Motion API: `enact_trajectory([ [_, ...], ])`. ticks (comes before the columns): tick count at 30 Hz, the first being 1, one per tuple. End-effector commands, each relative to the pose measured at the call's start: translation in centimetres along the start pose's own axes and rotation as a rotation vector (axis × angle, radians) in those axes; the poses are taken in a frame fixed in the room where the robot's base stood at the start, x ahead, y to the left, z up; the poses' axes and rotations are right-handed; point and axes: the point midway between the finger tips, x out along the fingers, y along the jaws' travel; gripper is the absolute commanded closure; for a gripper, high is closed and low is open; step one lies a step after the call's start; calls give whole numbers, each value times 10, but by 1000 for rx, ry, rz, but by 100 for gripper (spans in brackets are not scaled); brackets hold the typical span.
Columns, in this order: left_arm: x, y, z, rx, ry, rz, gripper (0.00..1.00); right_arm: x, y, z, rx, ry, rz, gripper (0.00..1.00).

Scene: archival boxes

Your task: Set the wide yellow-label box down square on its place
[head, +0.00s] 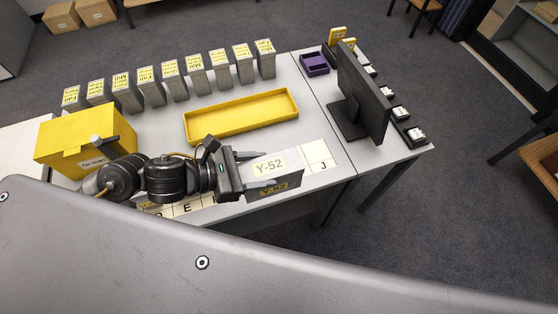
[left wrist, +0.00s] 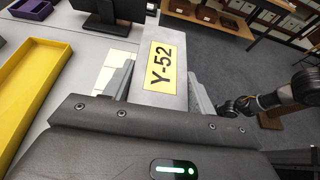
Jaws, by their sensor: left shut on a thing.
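The wide box (head: 290,169) is grey with yellow Y-52 labels. It also shows in the left wrist view (left wrist: 151,98), between the two fingers. My left gripper (head: 249,170) is shut on it, reaching in from the left. The box is over the front strip of lettered white squares, just left of the J square (head: 322,160). It hides the squares beneath it; D and E show farther left, partly behind my arm. I cannot tell whether the box touches the table. My right gripper is not seen; only dark arm joints show at the right of the left wrist view.
An empty yellow tray (head: 241,132) lies behind the box. A large yellow box (head: 75,138) stands at the left. Several narrow grey boxes line the back. A monitor (head: 361,95) and purple tray (head: 314,66) are at the right. Bare tabletop (head: 318,117) lies between.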

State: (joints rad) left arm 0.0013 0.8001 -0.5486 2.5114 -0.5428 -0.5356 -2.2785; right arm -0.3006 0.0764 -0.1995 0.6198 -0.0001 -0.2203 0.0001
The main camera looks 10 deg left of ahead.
Motion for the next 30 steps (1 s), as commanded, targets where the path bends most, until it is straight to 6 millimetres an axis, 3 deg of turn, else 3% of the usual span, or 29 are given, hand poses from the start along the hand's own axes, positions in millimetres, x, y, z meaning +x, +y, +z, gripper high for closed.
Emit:
enact_trajectory([
  [7, 18, 23, -12, 9, -5, 6, 82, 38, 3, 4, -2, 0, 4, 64],
  [9, 26, 39, -9, -2, -1, 8, 82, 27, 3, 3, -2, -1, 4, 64],
  [15, 57, 84, -20, -2, -2, 7, 82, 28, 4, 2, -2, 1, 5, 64],
  [18, 74, 96, -41, -3, -2, 4, 82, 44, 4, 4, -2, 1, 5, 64],
  [24, 90, 114, -57, -2, -3, 5, 82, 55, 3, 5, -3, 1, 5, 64],
  [30, 93, 117, -58, 0, -4, 4, 82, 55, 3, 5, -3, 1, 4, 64],
])
